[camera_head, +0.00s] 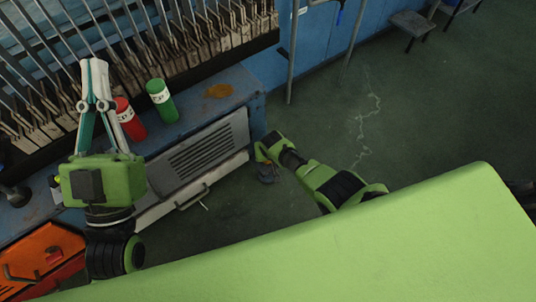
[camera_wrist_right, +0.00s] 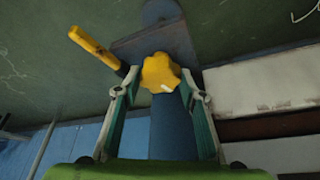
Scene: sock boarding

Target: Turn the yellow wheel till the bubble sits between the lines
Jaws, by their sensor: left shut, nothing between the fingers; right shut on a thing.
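The yellow wheel (camera_wrist_right: 160,72), lobed with a small white mark near its lower edge, is in the middle of the right wrist view. My right gripper (camera_wrist_right: 160,76) is shut on it, one finger on each side. A yellow tube (camera_wrist_right: 97,48) sticks out to the upper left of the wheel; I cannot make out a bubble or lines on it. In the head view my right arm reaches down beside the blue bench, its fingertips not clear. My left gripper (camera_head: 95,66) is shut and empty, raised over the bench.
A dark plate (camera_wrist_right: 160,45) and blue post (camera_wrist_right: 170,135) are at the wheel. Red (camera_head: 129,118) and green (camera_head: 161,100) cylinders stand on the bench near my left gripper. A grey louvred panel (camera_head: 205,148) fronts the bench. Green floor (camera_head: 400,110) is open at right.

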